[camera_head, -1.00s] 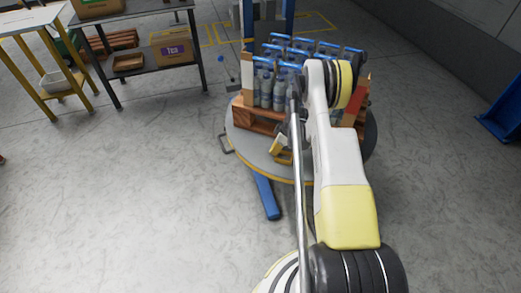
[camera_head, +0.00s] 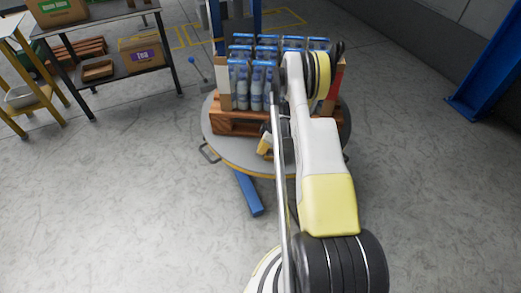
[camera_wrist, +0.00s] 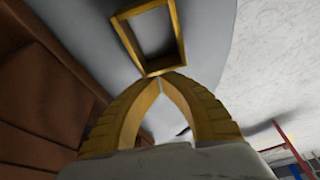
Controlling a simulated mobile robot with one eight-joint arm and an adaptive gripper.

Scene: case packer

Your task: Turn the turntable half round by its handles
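The turntable (camera_head: 225,145) is a round grey disc with a yellow edge, standing on a blue leg. A dark loop handle (camera_head: 209,153) sticks out at its left rim; a small part of another shows at the right rim, beside my arm. My yellow gripper (camera_head: 265,146) is low over the front of the disc, partly hidden by my arm. In the wrist view the fingertips of my gripper (camera_wrist: 160,76) come together against the near bar of a yellow rectangular frame (camera_wrist: 178,38) over the grey disc. Whether they pinch this bar is unclear.
A wooden pallet (camera_head: 228,124) with several blue-capped bottle packs (camera_head: 240,88) stands on the turntable. A dark shelf (camera_head: 115,71) with boxes is at the back left, a blue post (camera_head: 485,65) at the right. The floor at front left is clear.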

